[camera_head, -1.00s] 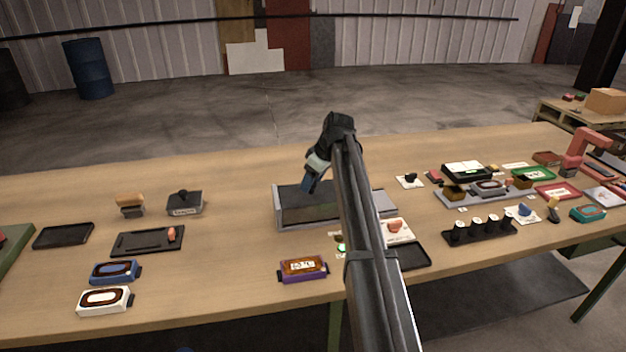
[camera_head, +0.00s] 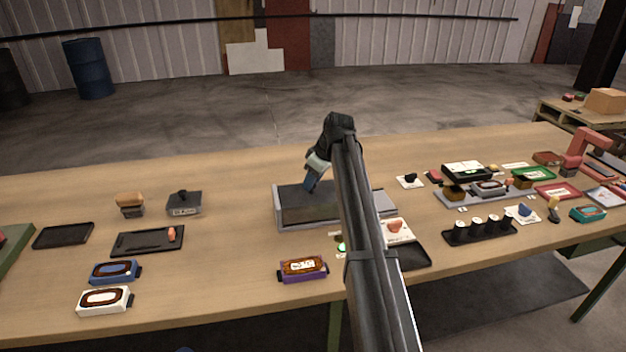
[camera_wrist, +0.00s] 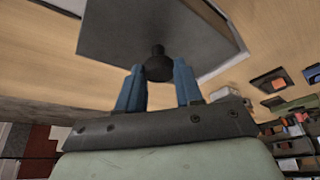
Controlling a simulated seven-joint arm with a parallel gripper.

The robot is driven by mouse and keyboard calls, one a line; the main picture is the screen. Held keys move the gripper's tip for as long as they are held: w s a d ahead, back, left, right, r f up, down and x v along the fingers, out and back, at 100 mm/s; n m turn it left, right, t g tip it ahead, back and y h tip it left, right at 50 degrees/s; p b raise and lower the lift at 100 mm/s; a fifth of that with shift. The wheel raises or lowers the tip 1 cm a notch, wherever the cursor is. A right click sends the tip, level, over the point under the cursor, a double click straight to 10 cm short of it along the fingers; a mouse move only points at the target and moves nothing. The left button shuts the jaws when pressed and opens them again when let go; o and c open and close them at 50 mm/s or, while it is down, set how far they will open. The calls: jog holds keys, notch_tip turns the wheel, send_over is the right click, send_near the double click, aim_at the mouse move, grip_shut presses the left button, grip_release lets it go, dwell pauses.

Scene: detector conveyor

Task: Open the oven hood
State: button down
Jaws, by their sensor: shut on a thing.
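The oven (camera_head: 285,220) is a low grey box with a dark panel on the middle of the table, partly hidden behind my arm. My gripper (camera_head: 310,188) is at its back part. In the wrist view the hood (camera_wrist: 200,30) is a flat grey panel with a round black knob (camera_wrist: 158,66). The two blue fingers of my gripper (camera_wrist: 157,78) are shut on the knob, one on each side. In the head view the knob is hidden, and I cannot tell how far the hood is raised.
A purple device (camera_head: 303,269) lies in front of the oven. A small grey box (camera_head: 184,203) and a black tray (camera_head: 147,241) are to the left. A grey fixture (camera_head: 480,194) and a black rack (camera_head: 480,231) are to the right. The table behind the oven is clear.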

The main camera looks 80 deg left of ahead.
jog(key=w, duration=1.7)
jog(key=shift+w, duration=0.35)
jog(key=c, duration=0.8)
grip_release()
jog(key=shift+o, duration=0.2)
jog(key=v, duration=1.4)
jog(key=shift+f, duration=0.1)
